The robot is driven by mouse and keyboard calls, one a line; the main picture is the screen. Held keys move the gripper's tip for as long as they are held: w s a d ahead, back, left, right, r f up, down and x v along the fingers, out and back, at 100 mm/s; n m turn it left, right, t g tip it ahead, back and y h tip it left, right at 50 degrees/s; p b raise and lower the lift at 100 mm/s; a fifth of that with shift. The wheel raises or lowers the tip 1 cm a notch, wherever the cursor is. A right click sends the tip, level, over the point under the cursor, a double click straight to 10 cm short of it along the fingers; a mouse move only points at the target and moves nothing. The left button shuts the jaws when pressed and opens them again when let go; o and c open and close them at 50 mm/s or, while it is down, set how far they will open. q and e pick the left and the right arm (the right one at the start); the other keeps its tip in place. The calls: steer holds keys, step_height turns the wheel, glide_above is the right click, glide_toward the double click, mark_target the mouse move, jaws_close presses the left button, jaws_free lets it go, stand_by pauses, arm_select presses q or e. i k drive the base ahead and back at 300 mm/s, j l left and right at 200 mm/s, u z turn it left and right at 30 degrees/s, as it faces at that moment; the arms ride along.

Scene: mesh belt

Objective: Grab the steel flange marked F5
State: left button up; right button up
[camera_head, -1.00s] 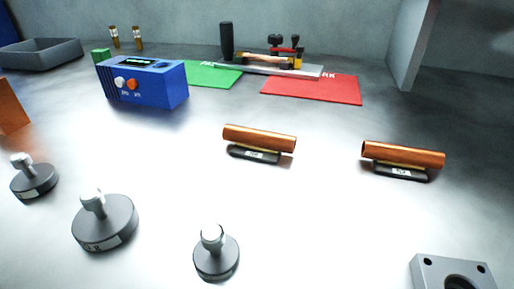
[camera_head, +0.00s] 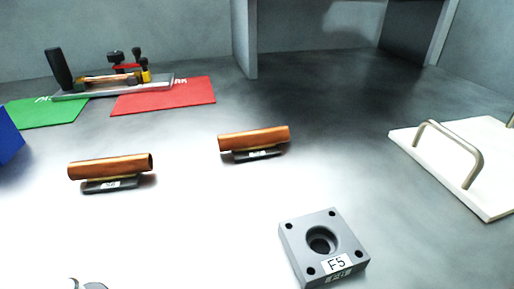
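The steel flange marked F5 (camera_head: 296,243) is a grey square block at the lower middle-right of the head view. It has a round bore in its centre, small holes near its corners and a white F5 label on its front edge. It lies flat on the bright metal table, with nothing touching it.
Two copper tubes, left (camera_head: 108,167) and right (camera_head: 254,138), rest on dark labelled holders. A white board (camera_head: 465,150) with a metal handle lies at right. Green (camera_head: 45,113) and red (camera_head: 165,97) mats and a clamp fixture (camera_head: 110,85) are behind. The table around the flange is clear.

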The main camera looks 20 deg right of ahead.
mark_target(313, 266)
steer(key=k+l, duration=0.1)
steer(key=l, duration=0.3)
steer(key=k+l, duration=0.15)
steer(key=l, duration=0.3)
steer(key=k+l, duration=0.1)
steer(key=l, duration=0.3)
steer(key=u, duration=0.05)
